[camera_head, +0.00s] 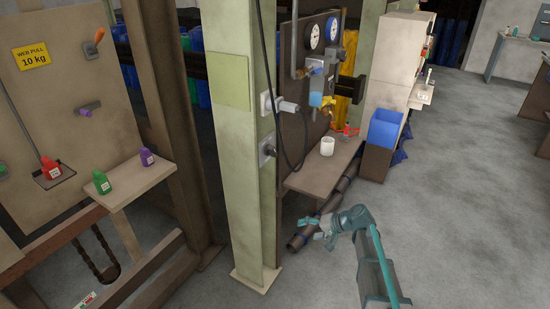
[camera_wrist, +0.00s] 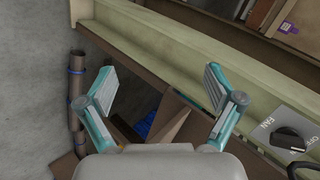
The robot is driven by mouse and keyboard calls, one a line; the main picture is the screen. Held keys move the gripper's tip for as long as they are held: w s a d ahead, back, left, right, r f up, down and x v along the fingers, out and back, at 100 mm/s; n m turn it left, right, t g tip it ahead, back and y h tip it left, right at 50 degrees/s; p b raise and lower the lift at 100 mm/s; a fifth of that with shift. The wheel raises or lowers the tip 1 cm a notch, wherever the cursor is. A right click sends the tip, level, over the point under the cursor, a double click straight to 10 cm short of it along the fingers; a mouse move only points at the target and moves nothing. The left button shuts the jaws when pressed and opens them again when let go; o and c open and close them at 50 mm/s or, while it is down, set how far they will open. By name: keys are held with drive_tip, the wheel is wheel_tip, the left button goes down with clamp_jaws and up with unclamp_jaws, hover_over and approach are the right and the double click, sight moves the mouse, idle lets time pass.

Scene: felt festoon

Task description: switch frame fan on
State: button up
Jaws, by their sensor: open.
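The fan switch shows in the wrist view as a grey plate marked FAN (camera_wrist: 268,122) with a black rotary knob (camera_wrist: 287,137), at the right edge. Lettering that looks like OFF is beside the knob; which mark the knob points to is not clear. In the head view a small grey box (camera_head: 267,148) on the pale green post (camera_head: 231,190) looks like this switch; its lettering is too small to read. My gripper (camera_head: 319,229) is open and empty, low and right of the post. Its spread teal fingers (camera_wrist: 163,95) are apart from the knob. The fan itself is not identifiable.
A black cable (camera_head: 276,90) hangs along the post, near the switch. Right of the post is a brown shelf (camera_head: 318,177) with a white cup (camera_head: 327,146) and a blue bin (camera_head: 385,128) beyond. Brown pipes (camera_head: 310,228) lie below. Open floor (camera_head: 450,200) is at right.

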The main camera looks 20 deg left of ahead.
drive_tip(key=w+a+r+n+t+y+b, duration=0.1)
drive_tip(key=w+a+r+y, duration=0.4)
drive_tip(key=w+r, duration=0.6)
drive_tip(key=n+t+y, duration=0.1)
drive_tip(key=t+y, duration=0.1)
drive_tip(key=y, duration=0.1)
approach(275, 150)
drive_tip(key=w, duration=0.2)
drive_tip(key=p+x, duration=0.1)
drive_tip(key=x, duration=0.6)
drive_tip(key=f+p+x, duration=0.1)
drive_tip(key=x, duration=0.2)
drive_tip(key=shift+s+a+f+p, duration=0.1)
drive_tip(key=shift+s+a+p, duration=0.15)
drive_tip(key=shift+p, duration=0.1)
drive_tip(key=c, duration=1.1)
